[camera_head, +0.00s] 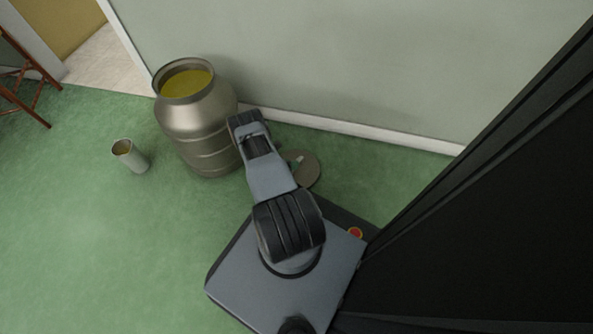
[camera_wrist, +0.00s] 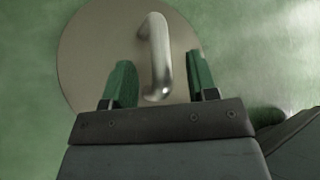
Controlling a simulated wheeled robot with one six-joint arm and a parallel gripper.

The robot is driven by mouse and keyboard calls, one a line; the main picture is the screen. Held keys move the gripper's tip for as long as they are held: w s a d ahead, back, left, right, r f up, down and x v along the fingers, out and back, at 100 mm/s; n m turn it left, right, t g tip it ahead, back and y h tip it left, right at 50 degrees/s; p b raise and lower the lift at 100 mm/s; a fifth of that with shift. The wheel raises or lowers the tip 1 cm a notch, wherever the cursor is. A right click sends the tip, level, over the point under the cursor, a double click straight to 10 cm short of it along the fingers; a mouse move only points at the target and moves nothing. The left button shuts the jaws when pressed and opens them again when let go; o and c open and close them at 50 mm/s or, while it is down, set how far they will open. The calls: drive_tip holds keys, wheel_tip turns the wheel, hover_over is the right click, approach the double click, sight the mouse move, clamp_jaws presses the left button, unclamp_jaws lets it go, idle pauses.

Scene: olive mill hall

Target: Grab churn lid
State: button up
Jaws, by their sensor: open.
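The churn lid (camera_wrist: 88,55) is a flat round metal disc lying on the green floor. Its raised curved handle (camera_wrist: 155,55) shows in the wrist view. In the head view the lid (camera_head: 306,166) lies right of the churn, partly hidden by my arm. The metal churn (camera_head: 197,118) stands open by the wall with yellow-green liquid inside. My gripper (camera_wrist: 161,80) is open over the lid, with the handle between its two green-padded fingers. A gap shows on each side of the handle. I cannot tell how far down the fingers reach. My gripper is hidden in the head view.
A small metal cup (camera_head: 130,156) stands on the floor left of the churn. A wall with a white skirting board (camera_head: 365,131) runs behind the lid. A reddish wooden stool (camera_head: 25,80) is at the far left, near a doorway. The left floor is mostly clear.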

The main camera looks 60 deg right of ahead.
drive_tip(key=shift+x, duration=1.15)
drive_tip(key=shift+c, duration=0.2)
clamp_jaws()
